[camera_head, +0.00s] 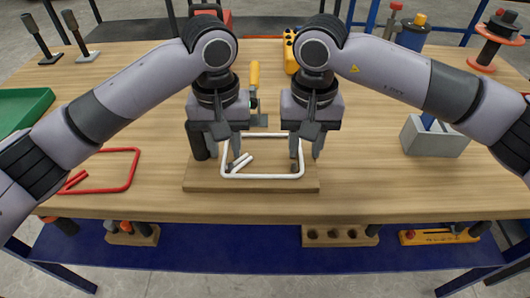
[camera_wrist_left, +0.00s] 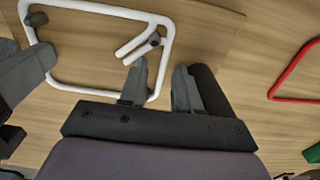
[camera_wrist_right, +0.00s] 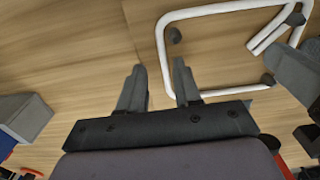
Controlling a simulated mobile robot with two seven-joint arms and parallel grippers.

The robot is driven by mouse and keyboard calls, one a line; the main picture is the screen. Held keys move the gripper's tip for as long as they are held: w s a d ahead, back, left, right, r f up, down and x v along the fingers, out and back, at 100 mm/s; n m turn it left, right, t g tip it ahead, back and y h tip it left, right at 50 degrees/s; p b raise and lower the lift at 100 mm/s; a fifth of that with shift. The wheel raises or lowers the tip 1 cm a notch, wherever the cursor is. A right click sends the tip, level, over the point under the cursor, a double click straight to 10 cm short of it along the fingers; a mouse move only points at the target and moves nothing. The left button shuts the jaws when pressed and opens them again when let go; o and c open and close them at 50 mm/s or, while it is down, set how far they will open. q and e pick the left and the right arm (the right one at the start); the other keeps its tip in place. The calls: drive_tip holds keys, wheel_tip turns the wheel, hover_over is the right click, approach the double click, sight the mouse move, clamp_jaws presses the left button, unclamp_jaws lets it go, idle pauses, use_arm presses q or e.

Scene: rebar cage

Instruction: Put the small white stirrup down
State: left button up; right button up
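The small white stirrup (camera_head: 262,177) lies level at a wooden board (camera_head: 250,187), around short dark pegs that show inside its corners. I cannot tell whether it fully touches the board. It also shows in the left wrist view (camera_wrist_left: 90,7) and the right wrist view (camera_wrist_right: 163,60). My left gripper (camera_head: 224,150) is open at its left side; that side bar runs between the spread fingers, closer to one. My right gripper (camera_head: 306,150) is open at its right side, with that bar between its spread fingers. The stirrup's far bar is partly hidden by the grippers.
A red stirrup (camera_head: 131,172) lies at the left. A black cylinder (camera_head: 198,142) stands beside my left gripper. A yellow-handled tool (camera_head: 254,75) lies behind. A grey box (camera_head: 434,142) stands right and a green tray (camera_head: 22,107) left.

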use_arm(q)
wheel_tip(320, 180, up, 12)
use_arm(e)
wheel_tip(320, 180, up, 12)
idle(0.9)
